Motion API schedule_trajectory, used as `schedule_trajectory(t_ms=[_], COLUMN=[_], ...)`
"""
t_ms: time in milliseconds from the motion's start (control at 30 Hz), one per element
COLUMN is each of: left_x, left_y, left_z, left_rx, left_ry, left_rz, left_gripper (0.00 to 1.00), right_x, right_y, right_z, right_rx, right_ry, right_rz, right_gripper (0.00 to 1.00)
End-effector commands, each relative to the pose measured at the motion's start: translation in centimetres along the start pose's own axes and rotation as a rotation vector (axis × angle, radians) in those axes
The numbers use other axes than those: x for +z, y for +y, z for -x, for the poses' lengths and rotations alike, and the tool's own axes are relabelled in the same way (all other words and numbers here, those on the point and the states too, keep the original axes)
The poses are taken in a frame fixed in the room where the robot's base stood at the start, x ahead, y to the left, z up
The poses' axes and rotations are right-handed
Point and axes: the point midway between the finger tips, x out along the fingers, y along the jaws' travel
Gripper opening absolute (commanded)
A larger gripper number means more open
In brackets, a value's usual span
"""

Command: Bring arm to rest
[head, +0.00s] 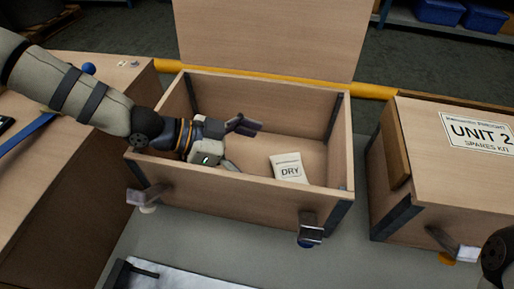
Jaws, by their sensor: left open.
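My left arm comes in from the left over the side of an open wooden crate (250,205). My left gripper (238,147) is inside the crate, near its left side. Its fingers are apart and I see nothing between them. A white packet marked DRY (288,168) lies on the crate floor to the right of the gripper, apart from it. The crate's lid (270,38) stands raised at the back. My right gripper is out of view.
A closed wooden crate labelled UNIT 2 SPARES KIT (450,165) stands on the right. Open metal latches (311,230) hang at the open crate's front. A wooden surface (60,190) with a blue strap is at left. A yellow rail (375,91) runs behind.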

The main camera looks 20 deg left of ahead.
Motion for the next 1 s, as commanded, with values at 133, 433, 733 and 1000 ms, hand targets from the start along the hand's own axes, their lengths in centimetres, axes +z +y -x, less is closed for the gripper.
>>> schedule_trajectory(t_ms=[133,433,733,1000], left_x=[-0.1,0.0,-6.8,-17.4], left_y=[0.1,0.1,-0.8,-1.9], left_z=[1.0,1.0,4.0,9.1], left_rx=[0.001,0.002,-0.026,-0.081], left_ry=[0.001,0.0,0.035,0.105], left_rz=[0.0,0.001,-0.051,-0.152], left_gripper=[0.98,0.98,0.98,0.98], right_x=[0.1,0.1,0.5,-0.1], right_y=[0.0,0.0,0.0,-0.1], right_z=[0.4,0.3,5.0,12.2], right_rx=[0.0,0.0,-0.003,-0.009], right_ry=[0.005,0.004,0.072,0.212], right_rz=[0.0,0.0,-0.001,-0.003], right_gripper=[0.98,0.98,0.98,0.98])
